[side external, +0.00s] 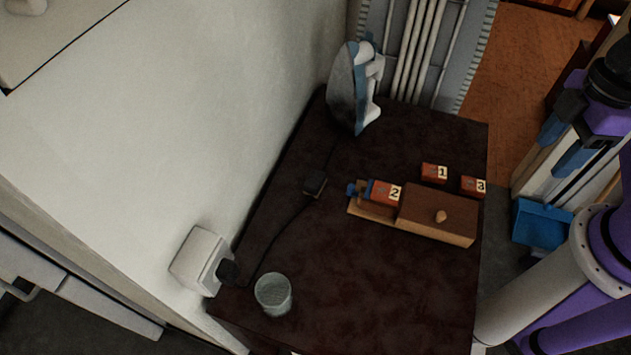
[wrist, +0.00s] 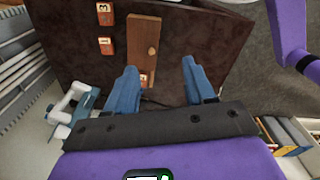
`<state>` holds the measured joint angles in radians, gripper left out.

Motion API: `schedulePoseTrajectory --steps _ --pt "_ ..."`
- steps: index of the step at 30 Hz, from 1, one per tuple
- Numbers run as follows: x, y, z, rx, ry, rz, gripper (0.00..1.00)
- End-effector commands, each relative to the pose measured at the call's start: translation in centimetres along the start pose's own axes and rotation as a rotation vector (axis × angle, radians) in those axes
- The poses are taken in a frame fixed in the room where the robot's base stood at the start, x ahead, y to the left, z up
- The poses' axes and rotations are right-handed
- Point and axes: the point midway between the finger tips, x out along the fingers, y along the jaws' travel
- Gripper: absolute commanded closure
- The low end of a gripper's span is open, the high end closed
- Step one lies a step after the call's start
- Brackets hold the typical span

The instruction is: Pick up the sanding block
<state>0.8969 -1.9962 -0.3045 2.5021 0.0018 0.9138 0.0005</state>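No item is clearly recognisable as a sanding block. The closest candidates are a long wooden box (side external: 425,237) with a brown lid and round knob, and small orange-red blocks numbered 1 (side external: 433,172), 2 (side external: 384,191) and 3 (side external: 473,185). Block 2 sits in the box's uncovered left end beside a small blue piece (side external: 353,189); blocks 1 and 3 lie behind the box. The box also shows in the wrist view (wrist: 144,47). My gripper (side external: 562,144) is at the right, away from the tabletop. Its blue fingers are apart and empty in the wrist view (wrist: 158,70).
The dark tabletop (side external: 345,275) also holds an upright iron (side external: 345,90), a black plug with cord (side external: 315,182) and a glass (side external: 273,293). A wall socket (side external: 200,262) is at the left. A blue bin (side external: 540,225) stands off the table's right edge.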

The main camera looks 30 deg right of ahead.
Motion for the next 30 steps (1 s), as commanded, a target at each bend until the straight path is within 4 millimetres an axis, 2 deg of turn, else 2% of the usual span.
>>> schedulePoseTrajectory --steps 10,14,17,23,30 --pt "0.0 0.0 -0.1 0.005 0.0 0.0 0.28" --pt "0.0 0.6 -1.7 0.068 -0.002 0.001 0.28" --pt "0.1 1.4 -4.3 0.179 -0.005 0.002 0.28" --pt "0.9 3.9 -11.3 0.486 -0.011 0.005 0.28" --pt "2.9 6.9 -19.4 0.854 -0.015 0.01 0.28"
